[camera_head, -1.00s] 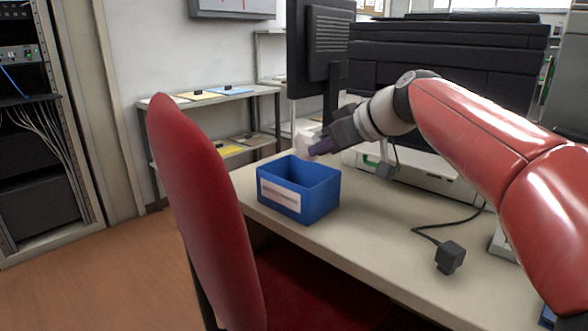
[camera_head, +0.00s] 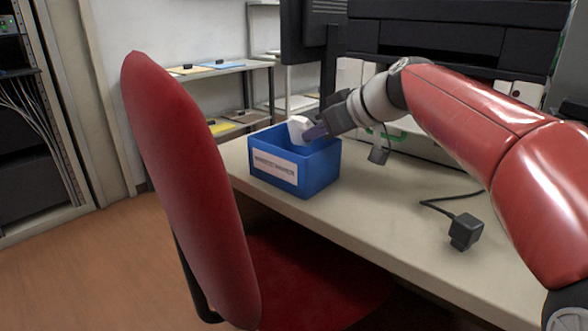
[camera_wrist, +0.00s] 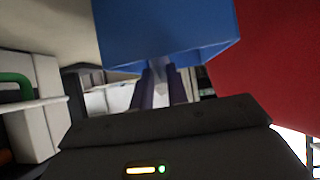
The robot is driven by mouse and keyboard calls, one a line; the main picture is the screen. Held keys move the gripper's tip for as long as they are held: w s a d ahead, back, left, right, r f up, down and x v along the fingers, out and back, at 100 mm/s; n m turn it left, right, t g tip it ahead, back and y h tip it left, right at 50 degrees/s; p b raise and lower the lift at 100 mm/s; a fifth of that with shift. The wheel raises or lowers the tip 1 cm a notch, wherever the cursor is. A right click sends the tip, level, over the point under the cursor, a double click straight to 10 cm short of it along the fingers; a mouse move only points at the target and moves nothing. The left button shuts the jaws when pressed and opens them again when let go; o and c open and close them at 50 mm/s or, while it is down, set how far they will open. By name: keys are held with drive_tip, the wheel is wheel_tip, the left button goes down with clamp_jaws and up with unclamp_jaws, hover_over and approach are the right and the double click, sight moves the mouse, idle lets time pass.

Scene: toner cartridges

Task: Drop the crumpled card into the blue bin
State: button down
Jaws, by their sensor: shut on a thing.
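The blue bin (camera_head: 318,172) stands on the near left part of the desk, open side up, with a white label on its front. My gripper (camera_head: 313,132) reaches in from the right, its fingers at the bin's opening. It is shut on the pale crumpled card (camera_head: 298,127), which shows at the fingertips, over or just inside the opening; its exact depth is unclear. In the wrist view the blue bin (camera_wrist: 165,28) fills the top, and my gripper's two fingers (camera_wrist: 160,78) point towards it. The card is hard to make out there.
A red chair (camera_head: 185,170) stands close in front of the desk (camera_head: 390,220). A black monitor (camera_head: 314,45) rises behind the bin. A small black device with a cable (camera_head: 465,231) lies on the right. The desk between it and the bin is mostly clear.

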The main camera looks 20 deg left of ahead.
drive_tip(key=c, duration=1.3)
unclamp_jaws()
drive_tip(key=shift+r, duration=0.1)
drive_tip(key=v, duration=0.7)
drive_tip(key=shift+d+r, duration=0.2)
drive_tip(key=shift+d, duration=0.1)
drive_tip(key=shift+s, duration=0.1)
